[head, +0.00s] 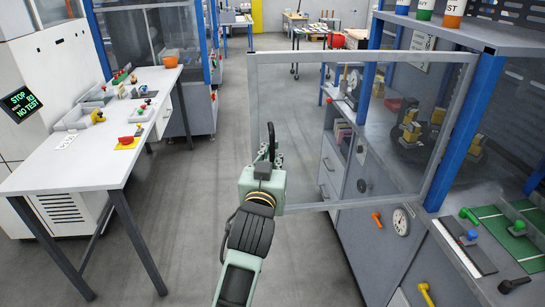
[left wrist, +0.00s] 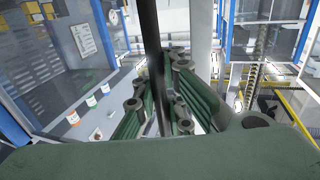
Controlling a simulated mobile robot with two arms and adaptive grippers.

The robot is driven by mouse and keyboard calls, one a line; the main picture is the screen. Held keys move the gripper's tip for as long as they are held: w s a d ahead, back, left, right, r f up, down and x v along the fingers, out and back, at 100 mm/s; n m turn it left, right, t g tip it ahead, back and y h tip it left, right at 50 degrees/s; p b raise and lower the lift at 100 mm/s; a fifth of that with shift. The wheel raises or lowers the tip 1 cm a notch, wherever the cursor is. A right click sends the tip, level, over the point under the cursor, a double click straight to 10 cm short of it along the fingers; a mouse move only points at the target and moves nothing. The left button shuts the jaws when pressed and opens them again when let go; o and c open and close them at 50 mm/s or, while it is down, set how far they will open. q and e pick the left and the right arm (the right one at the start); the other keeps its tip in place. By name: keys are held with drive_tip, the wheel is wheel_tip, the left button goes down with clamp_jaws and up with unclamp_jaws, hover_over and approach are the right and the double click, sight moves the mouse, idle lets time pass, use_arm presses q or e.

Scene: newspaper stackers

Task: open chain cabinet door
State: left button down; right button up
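The chain cabinet door (head: 350,196) is a clear panel in a light grey frame. It stands swung out from the cabinet's blue post (head: 466,135) at the right, reaching left over the aisle. My left gripper (head: 270,158) is at the door's free left edge, by a dark handle (head: 271,133). In the left wrist view, the dark bar of the handle (left wrist: 152,45) runs between the fingers of my left gripper (left wrist: 160,95), which look closed around it. The exact contact is partly hidden by the fingers. My right gripper is not in view.
A white workbench (head: 95,170) with small parts stands at the left. The grey cabinet and counter (head: 375,235) with coloured knobs and a gauge stand at the right. The grey floor (head: 185,240) between them is clear. Tables stand far back.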

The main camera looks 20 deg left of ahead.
sight(273, 114)
use_arm(q)
drive_tip(key=c, duration=2.5)
unclamp_jaws()
drive_tip(key=shift+a, duration=0.25)
drive_tip(key=o, duration=0.7)
drive_tip(key=shift+s+a, duration=0.1)
drive_tip(key=shift+s, duration=0.05)
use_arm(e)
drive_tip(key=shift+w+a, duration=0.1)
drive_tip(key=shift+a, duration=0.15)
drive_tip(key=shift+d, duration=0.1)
use_arm(q)
drive_tip(key=shift+r, duration=0.2)
wheel_tip(273, 114, up, 10)
drive_tip(key=shift+f, duration=0.15)
drive_tip(key=shift+f, duration=0.15)
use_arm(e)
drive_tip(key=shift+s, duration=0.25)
